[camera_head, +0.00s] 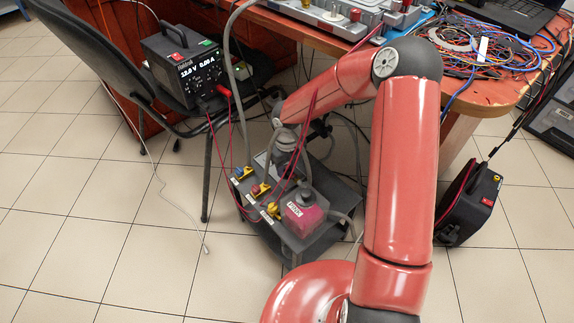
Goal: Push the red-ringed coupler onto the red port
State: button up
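A low dark cart (305,243) stands on the floor in the head view. Along its left edge sit small coloured fittings: a yellow and blue one (242,173), a yellow one with red (260,189) and another yellow one (273,210). They are too small to tell the red-ringed coupler from the red port. A hose runs down near them. My gripper (286,160) is at the end of my red arm, above the cart's back part, behind the fittings. Its fingertips are not clear among the hoses, so its opening and any hold are hidden.
A pink-red box (303,214) with a label sits on the cart. Thin red cables hang from a power supply (188,62) on a chair (78,45) to the cart. A cluttered orange table (480,95) stands behind. A black case (468,203) stands right. Left floor is mostly clear.

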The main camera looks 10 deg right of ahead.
aim_at(287, 167)
jog(key=c, duration=0.7)
jog(key=shift+r, duration=0.2)
jog(key=shift+r+p, duration=3.3)
